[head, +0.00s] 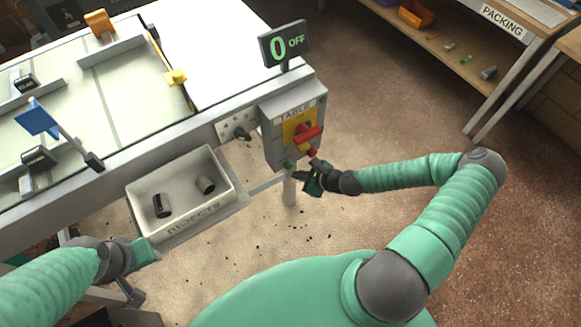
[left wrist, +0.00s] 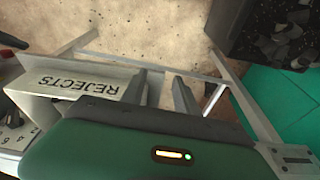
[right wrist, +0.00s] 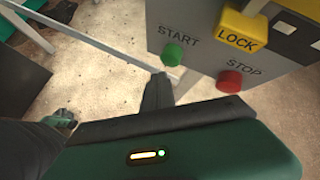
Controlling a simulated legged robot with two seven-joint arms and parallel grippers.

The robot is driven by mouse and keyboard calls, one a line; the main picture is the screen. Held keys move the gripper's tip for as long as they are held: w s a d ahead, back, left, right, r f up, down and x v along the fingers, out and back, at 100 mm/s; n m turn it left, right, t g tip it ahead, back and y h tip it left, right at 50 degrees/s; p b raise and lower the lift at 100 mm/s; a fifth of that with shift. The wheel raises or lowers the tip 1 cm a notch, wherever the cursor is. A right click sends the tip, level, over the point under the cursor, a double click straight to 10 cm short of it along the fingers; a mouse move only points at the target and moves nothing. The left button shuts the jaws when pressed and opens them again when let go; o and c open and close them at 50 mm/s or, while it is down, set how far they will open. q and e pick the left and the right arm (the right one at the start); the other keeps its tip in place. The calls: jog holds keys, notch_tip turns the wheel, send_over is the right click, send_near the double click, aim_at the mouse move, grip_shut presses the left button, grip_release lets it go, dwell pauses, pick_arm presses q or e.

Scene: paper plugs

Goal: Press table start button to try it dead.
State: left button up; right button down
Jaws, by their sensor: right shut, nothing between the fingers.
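The grey table control box (head: 280,150) hangs at the table's corner. Its green START button (right wrist: 172,54) is at the lower left of the face and also shows in the head view (head: 288,164). The red STOP button (right wrist: 229,81) is to its right, with a yellow LOCK part (right wrist: 243,28) above. My right gripper (right wrist: 159,76) is shut and empty, its tips just below START in the picture; I cannot tell whether they touch. It also shows below the box in the head view (head: 300,176). My left gripper (left wrist: 165,73) is open and empty near the rejects bin.
The red handle (head: 306,135) sticks out from the box. The rejects bin (head: 222,160) holds two dark cylinders. A packing bench (head: 450,62) stands at the back right, with open floor before it.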

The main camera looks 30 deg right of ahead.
dwell(0.8)
jog(key=shift+w+r, duration=0.1)
jog(key=shift+w, duration=0.3)
jog(key=shift+w+a, duration=0.1)
jog(key=shift+w, duration=0.4)
dwell(0.5)
jog(key=shift+p, duration=0.3)
jog(key=shift+s, duration=0.95)
jog(key=s, duration=0.3)
jog(key=s+p, duration=0.1)
jog(key=s, duration=0.1)
jog(key=shift+d, duration=0.25)
